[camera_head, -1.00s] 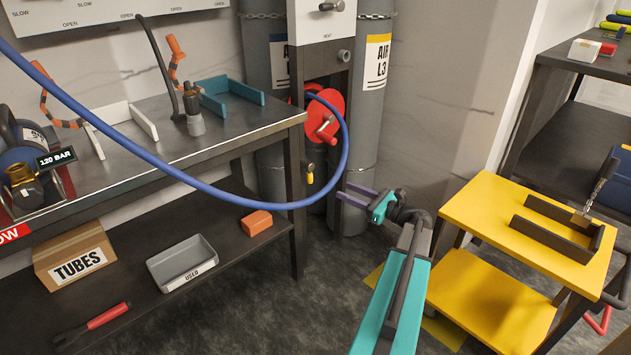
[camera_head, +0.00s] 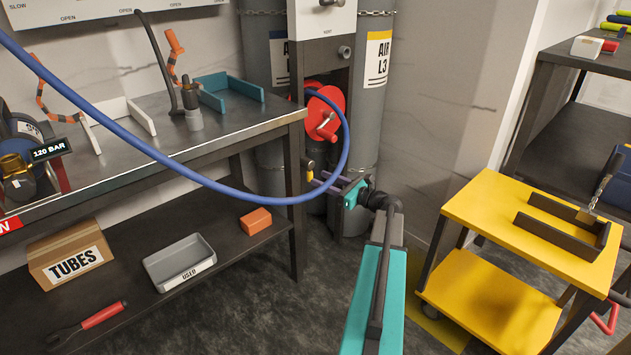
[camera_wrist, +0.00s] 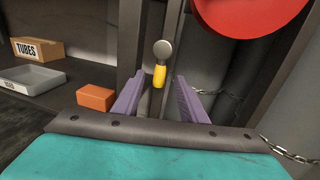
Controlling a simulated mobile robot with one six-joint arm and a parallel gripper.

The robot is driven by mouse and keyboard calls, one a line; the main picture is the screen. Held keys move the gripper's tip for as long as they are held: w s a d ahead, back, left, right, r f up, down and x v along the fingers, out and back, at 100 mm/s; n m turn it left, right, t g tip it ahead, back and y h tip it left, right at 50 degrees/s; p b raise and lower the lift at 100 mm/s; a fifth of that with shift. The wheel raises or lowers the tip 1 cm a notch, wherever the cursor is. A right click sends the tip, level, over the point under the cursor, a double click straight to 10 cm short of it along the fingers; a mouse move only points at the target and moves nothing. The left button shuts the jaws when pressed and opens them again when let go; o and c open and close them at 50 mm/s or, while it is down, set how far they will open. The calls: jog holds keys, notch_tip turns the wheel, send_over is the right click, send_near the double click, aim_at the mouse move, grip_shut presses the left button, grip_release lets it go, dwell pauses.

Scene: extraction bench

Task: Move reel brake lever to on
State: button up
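The reel brake lever (camera_wrist: 160,75) has a grey round pivot and a yellow grip that hangs down from it. In the head view the lever (camera_head: 309,173) is on the dark post below the red hose reel (camera_head: 324,113). My gripper (camera_head: 322,184) is at the lever's height, with its purple fingers pointing at it. In the wrist view my gripper (camera_wrist: 155,95) is open, and the yellow grip shows between the two finger tips. I cannot tell whether either finger touches it. The reel also shows at the top right of the wrist view (camera_wrist: 250,12).
Grey cylinders (camera_head: 375,100) stand behind the post. A yellow cart (camera_head: 480,205) is on the right. The bench's lower shelf holds an orange block (camera_head: 256,221) and a grey tray (camera_head: 180,262).

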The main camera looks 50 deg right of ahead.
aim_at(312, 176)
jog(key=shift+w+a+b, duration=0.2)
jog(key=shift+w+b, duration=0.2)
jog(key=shift+w, duration=1.35)
grip_shut()
jog(key=shift+a, duration=0.15)
